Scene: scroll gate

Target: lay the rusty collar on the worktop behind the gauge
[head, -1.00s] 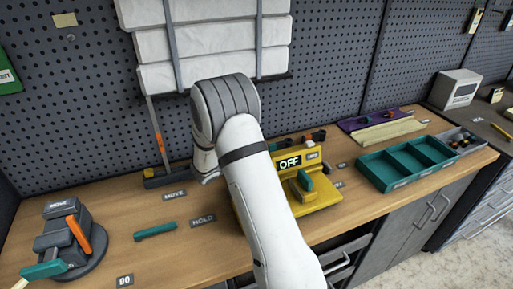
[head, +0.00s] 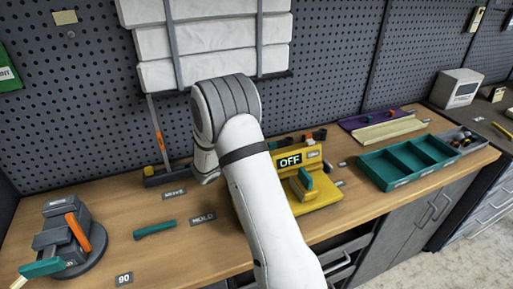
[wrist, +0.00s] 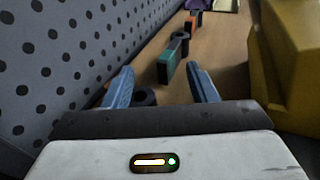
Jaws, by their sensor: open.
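My gripper (wrist: 160,70) is open, its two blue fingers spread low over the worktop in the wrist view. A dark ring (wrist: 146,97), perhaps the rusty collar, lies on the worktop between the fingers, nearer the left one and partly hidden by the gripper body. Its rust colour does not show. The yellow gauge (head: 322,191) with an OFF display stands on the worktop (head: 165,258) in the head view. Its yellow body (wrist: 290,60) fills the right of the wrist view, beside my gripper. In the head view my arm hides the gripper and the ring.
A green block (wrist: 172,62), a second dark ring (wrist: 181,37) and an orange piece (wrist: 194,20) stand in a line beyond the fingers. The pegboard wall (wrist: 55,60) is close on the left. A teal tray (head: 408,160) sits to the right in the head view.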

